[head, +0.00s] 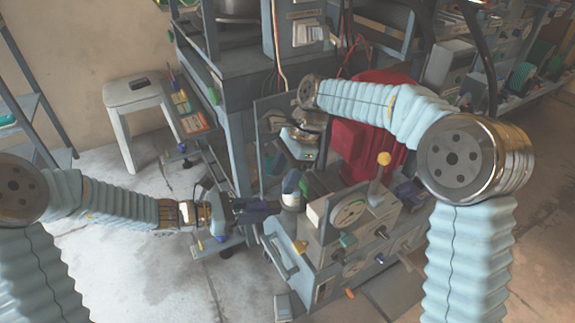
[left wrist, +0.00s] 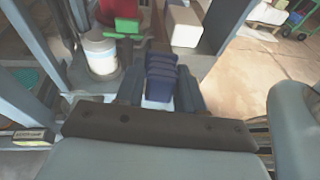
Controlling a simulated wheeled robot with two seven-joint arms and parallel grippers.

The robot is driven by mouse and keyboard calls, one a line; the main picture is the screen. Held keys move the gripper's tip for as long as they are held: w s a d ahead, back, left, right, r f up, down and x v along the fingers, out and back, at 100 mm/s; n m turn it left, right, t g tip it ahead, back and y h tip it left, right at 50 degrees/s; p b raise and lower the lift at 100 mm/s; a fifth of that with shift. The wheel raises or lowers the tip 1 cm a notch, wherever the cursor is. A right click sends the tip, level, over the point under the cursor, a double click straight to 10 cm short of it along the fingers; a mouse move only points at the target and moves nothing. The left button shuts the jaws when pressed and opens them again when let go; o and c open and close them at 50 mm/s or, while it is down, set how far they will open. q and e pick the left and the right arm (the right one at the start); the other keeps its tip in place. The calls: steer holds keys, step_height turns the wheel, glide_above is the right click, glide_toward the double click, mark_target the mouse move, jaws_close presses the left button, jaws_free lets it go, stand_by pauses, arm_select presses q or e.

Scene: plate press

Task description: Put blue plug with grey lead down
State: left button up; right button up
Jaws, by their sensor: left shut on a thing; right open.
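The blue plug (left wrist: 162,80) shows in the left wrist view as a ribbed dark blue body between the two fingers of my left gripper (left wrist: 160,92). In the head view my left gripper (head: 258,208) reaches in from the left, shut on the plug, in front of the machine's lower part. The plug is hard to tell from the dark fingers there. I cannot make out the grey lead. My right gripper (head: 303,158) is open and points down, above and to the right of the left one, with nothing visible in it.
A white and blue cylinder (head: 291,192) stands just beyond my left fingertips. A grey machine box with knobs (head: 345,240) is to the right. A red housing (head: 365,135) is behind it. A white stool (head: 135,97) stands at the left. Floor at lower left is clear.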

mark_target(272, 203)
steer(key=x, duration=0.9)
steer(key=c, duration=0.9)
arm_select(q)
steer(key=o, duration=1.1)
arm_select(e)
steer(key=shift+c, duration=0.5)
